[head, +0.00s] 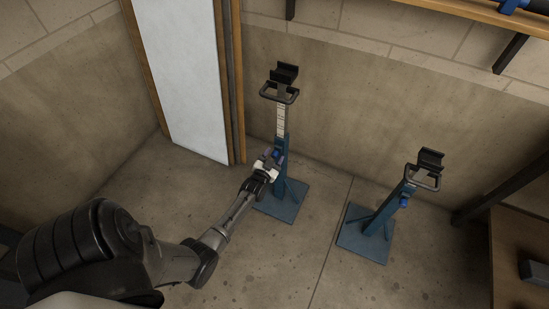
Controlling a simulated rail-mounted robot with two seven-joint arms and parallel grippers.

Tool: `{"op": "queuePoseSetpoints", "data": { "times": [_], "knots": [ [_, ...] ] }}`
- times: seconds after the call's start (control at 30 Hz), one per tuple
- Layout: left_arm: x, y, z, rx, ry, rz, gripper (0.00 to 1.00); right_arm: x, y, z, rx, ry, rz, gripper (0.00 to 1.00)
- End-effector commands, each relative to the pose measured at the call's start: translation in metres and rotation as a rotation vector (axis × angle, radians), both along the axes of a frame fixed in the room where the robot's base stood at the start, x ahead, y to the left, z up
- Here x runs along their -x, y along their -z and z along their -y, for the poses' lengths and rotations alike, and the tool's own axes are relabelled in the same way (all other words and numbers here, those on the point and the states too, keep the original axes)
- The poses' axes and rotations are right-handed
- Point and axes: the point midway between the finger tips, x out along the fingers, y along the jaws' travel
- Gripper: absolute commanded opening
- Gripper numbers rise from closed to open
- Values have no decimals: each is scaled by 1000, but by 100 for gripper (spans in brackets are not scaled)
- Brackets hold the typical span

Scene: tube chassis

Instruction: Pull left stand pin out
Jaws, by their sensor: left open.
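The left stand (283,190) is a blue post on a square blue base plate, with a pale, marked inner post (281,122) raised out of it and a black cradle with a loop handle on top. My left gripper (271,158) is at the upper part of the blue post and is open. A small blue knob, which looks like the stand pin (276,153), shows at the fingertips. I cannot tell whether the fingers touch it, as the gripper partly hides this spot. My right gripper is not in view.
A second, lower blue stand (380,222) with a black cradle and a blue knob stands to the right. A white panel (182,75) in a wooden frame is on the wall behind. A wooden bench (520,258) is at the right edge. The floor between the stands is clear.

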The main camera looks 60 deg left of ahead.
Motion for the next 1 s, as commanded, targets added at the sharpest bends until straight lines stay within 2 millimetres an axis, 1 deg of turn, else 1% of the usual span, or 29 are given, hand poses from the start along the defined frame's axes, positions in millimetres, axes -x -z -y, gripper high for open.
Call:
{"op": "queuePoseSetpoints", "data": {
  "times": [0.13, 0.47, 1.0],
  "knots": [
    [-6, 0, -4, 1, 0, 1, 54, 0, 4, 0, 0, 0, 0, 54],
    [-7, -1, -5, 1, 0, 1, 54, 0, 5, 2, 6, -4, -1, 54],
    [-7, 0, -5, 1, 0, 1, 3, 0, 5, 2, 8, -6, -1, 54]
  ]
}}
